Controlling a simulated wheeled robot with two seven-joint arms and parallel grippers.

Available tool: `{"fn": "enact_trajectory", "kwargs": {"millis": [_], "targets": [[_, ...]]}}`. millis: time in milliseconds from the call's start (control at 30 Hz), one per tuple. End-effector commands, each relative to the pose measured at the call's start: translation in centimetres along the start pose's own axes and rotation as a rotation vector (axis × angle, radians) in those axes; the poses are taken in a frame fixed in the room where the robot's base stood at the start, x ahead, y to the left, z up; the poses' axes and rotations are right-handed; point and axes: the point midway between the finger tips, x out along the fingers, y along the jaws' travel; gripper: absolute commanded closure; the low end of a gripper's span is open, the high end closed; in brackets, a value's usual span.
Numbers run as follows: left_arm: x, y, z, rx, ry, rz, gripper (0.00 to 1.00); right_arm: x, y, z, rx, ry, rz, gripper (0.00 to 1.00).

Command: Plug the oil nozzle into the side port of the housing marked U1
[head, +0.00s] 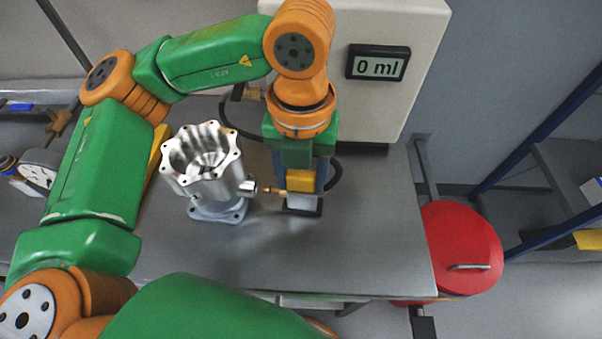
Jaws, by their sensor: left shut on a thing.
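The housing (203,172) is a bright silver machined cylinder with a scalloped open top and a square flanged foot. It stands upright on the grey bench. Its side port (248,187) sticks out on the right. No U1 mark can be read from here. My left gripper (303,203) points down just right of the housing, shut on the oil nozzle (274,190). The nozzle's brass tip points left at the side port, roughly level with it and very close. I cannot tell whether the tip touches or enters the port. The rest of the nozzle is hidden by the gripper.
A pale cabinet with a display (378,63) reading "0 ml" stands behind; a dark hose (228,125) runs from it. A dial gauge (38,172) lies at the left. A red drum (461,247) stands beyond the bench's right edge. The bench's right part is clear.

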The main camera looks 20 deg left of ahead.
Motion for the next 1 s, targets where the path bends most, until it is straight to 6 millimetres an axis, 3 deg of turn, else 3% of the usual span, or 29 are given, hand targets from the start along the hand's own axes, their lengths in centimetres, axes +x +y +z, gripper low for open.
{"fn": "enact_trajectory", "kwargs": {"millis": [1000], "targets": [[0.06,0.40,-0.01,0.001,0.001,-0.001,1.00,0.67,0.07,0.07,-0.001,0.000,0.001,0.50]]}}
